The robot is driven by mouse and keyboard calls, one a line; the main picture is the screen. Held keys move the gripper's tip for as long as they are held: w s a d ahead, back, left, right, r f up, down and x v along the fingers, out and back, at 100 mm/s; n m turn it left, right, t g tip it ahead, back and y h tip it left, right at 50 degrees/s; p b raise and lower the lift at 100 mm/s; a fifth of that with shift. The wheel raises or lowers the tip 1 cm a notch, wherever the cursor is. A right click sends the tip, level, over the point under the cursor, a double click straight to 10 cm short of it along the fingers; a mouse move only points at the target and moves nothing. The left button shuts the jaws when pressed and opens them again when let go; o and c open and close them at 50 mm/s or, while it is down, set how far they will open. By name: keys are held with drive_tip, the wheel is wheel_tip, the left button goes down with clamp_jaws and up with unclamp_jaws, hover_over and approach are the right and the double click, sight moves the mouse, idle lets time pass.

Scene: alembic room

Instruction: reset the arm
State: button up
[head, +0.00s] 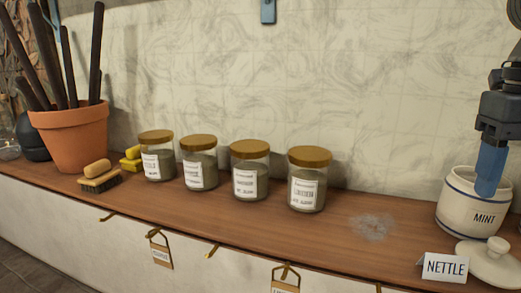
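My gripper (490,172) points straight down at the right edge of the head view, above the white crock labelled MINT (465,214). Its blue fingertip end reaches into or in front of the crock's open mouth; I cannot tell which. I see the fingers as one blue shape, so whether they are apart or closed, or hold anything, does not show. The rest of my arm is mostly out of view.
A white lid (490,262) and a NETTLE card (444,267) lie close to the crock. Several jars with golden lids (309,180), a brush (100,180) and a terracotta pot (72,138) stand leftward. A grey powdery patch (373,227) marks the otherwise clear shelf (345,215).

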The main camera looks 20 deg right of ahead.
drive_tip(key=w+a+r+m+t+y, duration=0.2)
drive_tip(key=w+a+m+t+y, duration=0.45)
drive_tip(key=a, duration=0.75)
drive_tip(key=w+a+r+m+t+y, duration=0.1)
drive_tip(key=w+a+m+t+y, duration=0.55)
drive_tip(key=a, duration=0.65)
drive_tip(key=s+d+f+m+t+h, duration=0.1)
drive_tip(key=s+f+m+t+h, duration=0.2)
drive_tip(key=s+f+m+h, duration=0.5)
drive_tip(key=s+d+f+m+t+h, duration=0.2)
drive_tip(key=s+f+m+t+h, duration=0.1)
drive_tip(key=f+m, duration=0.95)
drive_tip(key=s+d+f+n+g, duration=0.1)
drive_tip(key=s+f, duration=0.1)
drive_tip(key=s, duration=0.6)
drive_tip(key=s+d+f+g, duration=0.1)
drive_tip(key=s+d+f, duration=0.1)
drive_tip(key=s, duration=0.7)
drive_tip(key=s+d+f+n+g+h, duration=0.1)
drive_tip(key=s+f, duration=0.3)
drive_tip(key=s, duration=0.5)
drive_tip(key=shift+s+d+f+n+g, duration=0.2)
drive_tip(key=shift+d+n+g, duration=0.2)
drive_tip(key=shift+d, duration=0.2)
